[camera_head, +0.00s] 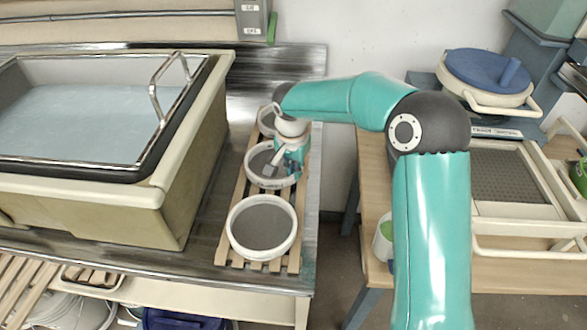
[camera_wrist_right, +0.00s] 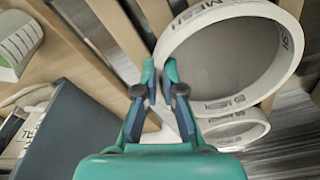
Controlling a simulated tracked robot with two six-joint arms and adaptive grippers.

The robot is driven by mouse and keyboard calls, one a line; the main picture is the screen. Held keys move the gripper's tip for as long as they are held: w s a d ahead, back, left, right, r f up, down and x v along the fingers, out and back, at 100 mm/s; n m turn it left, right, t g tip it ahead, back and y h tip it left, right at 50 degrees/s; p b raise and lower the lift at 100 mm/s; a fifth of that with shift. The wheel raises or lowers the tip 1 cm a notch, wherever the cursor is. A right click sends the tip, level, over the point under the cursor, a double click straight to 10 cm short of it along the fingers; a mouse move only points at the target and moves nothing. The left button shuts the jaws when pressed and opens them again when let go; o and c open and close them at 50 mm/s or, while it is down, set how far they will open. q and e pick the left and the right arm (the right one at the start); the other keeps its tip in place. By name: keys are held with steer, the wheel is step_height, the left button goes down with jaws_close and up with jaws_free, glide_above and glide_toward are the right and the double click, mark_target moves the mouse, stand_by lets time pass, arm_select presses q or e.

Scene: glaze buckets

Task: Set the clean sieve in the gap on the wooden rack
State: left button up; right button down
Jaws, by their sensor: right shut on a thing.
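The wooden rack (camera_head: 231,238) lies on the metal drainboard, with white-rimmed round sieves in a row along it. My right gripper (camera_head: 283,170) is shut on the rim of the middle sieve (camera_head: 262,178), at its right side. My arm partly hides the far sieve. My left gripper is not in view.
A large basin (camera_head: 190,190) of pale liquid stands close left of the rack. A wooden table (camera_head: 376,185) on the right holds a blue-lidded bucket (camera_head: 487,75) and a mesh-topped tray (camera_head: 505,210). A floor gap separates table and drainboard.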

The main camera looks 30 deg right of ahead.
steer(key=c, duration=1.3)
jaws_free()
step_height(320, 180, up, 12)
steer(key=a, duration=0.1)
steer(key=shift+s+b, duration=0.3)
steer(key=shift+s, duration=0.15)
